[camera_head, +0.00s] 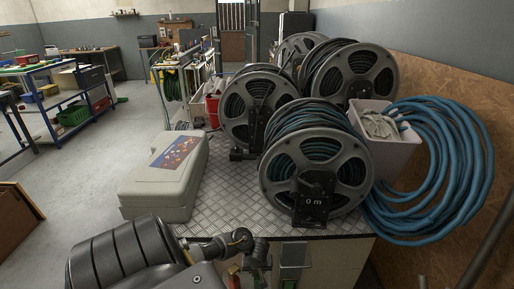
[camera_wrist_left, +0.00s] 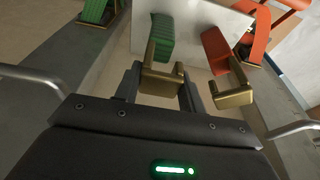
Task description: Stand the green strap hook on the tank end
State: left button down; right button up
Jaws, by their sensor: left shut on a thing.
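My left gripper (camera_head: 258,262) is low in the head view, at the front edge of the bench. In the left wrist view, its fingers (camera_wrist_left: 160,88) are shut on the brass part of the green strap hook (camera_wrist_left: 160,70). The green ribbed strap (camera_wrist_left: 162,38) extends from that brass part, in front of a pale panel. A red strap with a similar brass hook (camera_wrist_left: 232,92) is to the right, outside the fingers. I cannot make out which surface is the tank end. My right gripper is in neither view.
Several hose reels (camera_head: 315,165) stand on the checker-plate bench top (camera_head: 225,210). A beige case (camera_head: 165,175) lies at its left. Blue hose (camera_head: 440,170) hangs at the right beside a white bin (camera_head: 390,160). Another green strap (camera_wrist_left: 97,10) shows in the wrist view.

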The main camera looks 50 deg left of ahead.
pick_arm(q)
jog(key=shift+f, duration=0.15)
jog(key=c, duration=0.8)
grip_release()
jog(key=shift+c, duration=0.2)
jog(key=p+v, duration=0.7)
jog(key=v, duration=0.5)
jog(key=shift+r, duration=0.2)
